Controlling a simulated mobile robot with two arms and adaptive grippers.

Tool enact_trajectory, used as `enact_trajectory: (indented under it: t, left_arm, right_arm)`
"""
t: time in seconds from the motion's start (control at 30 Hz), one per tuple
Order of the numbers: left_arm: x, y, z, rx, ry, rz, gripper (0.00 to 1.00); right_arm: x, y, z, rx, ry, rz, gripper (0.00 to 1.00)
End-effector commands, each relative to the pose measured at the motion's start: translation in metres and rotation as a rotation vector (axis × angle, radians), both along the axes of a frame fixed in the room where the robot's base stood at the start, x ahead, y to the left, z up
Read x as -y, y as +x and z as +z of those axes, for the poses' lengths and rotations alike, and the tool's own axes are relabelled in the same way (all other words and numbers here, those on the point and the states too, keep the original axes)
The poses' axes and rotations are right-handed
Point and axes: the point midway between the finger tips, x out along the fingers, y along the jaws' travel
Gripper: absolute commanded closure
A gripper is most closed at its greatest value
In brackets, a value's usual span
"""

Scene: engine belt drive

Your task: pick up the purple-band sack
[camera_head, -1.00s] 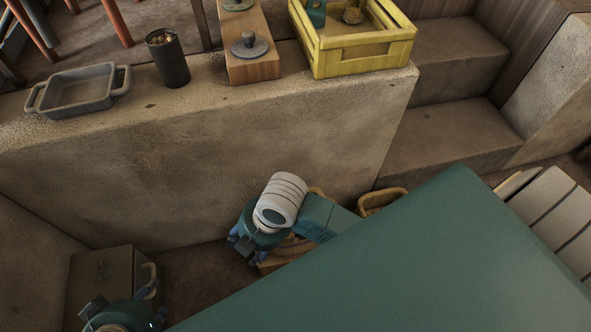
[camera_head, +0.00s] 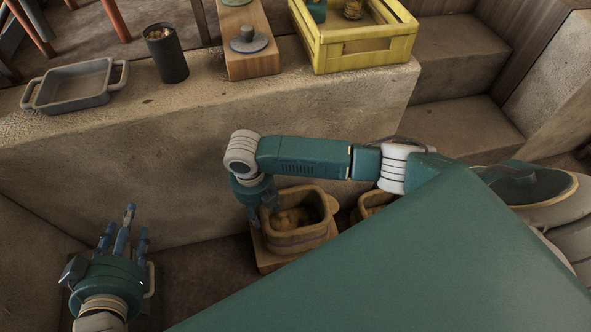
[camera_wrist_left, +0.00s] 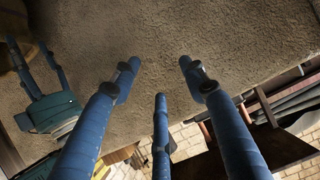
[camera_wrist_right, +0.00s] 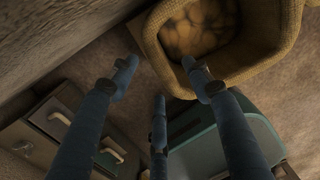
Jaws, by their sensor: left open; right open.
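A tan woven sack (camera_head: 305,232) with an open top and roundish brown contents stands on a wooden base below the ledge. It also shows at the top of the right wrist view (camera_wrist_right: 285,45). A second, similar container (camera_head: 366,208) is to its right, partly hidden by my body. My right gripper (camera_head: 266,204) is open and empty, pointing down at the first sack's left edge. Its fingertips (camera_wrist_right: 158,75) are beside the rim; contact is unclear. My left gripper (camera_head: 124,222) is open and empty at the lower left, fingers upward.
The stone ledge (camera_head: 130,165) holds a grey handled tray (camera_head: 72,88), a dark cup (camera_head: 166,58), a wooden block (camera_head: 250,66) and a yellow crate (camera_head: 366,50). Steps (camera_head: 455,130) rise at the right. A small cabinet with handles (camera_wrist_right: 60,117) shows in the right wrist view.

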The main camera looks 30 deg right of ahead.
Motion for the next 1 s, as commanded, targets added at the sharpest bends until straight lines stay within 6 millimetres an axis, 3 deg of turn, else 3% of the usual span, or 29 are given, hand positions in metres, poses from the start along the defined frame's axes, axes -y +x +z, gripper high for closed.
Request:
enact_trajectory:
  t: [0.2,0.53,0.77,1.0]
  left_arm:
    - [0.008,0.017,0.03,0.147,-0.035,-0.01,0.56]
    - [0.014,0.026,0.057,0.267,-0.065,-0.017,0.56]
    - [0.023,0.033,0.105,0.477,-0.118,-0.03,0.56]
    - [0.027,0.028,0.156,0.693,-0.175,-0.042,0.56]
  right_arm:
    - [0.0,0.0,-0.018,0.001,0.0,-0.001,0.51]
    - [0.0,-0.001,-0.029,0.001,0.001,-0.001,0.51]
    - [-0.002,-0.002,-0.046,0.0,0.001,-0.002,0.51]
    - [-0.002,-0.002,-0.064,0.001,0.001,-0.001,0.51]
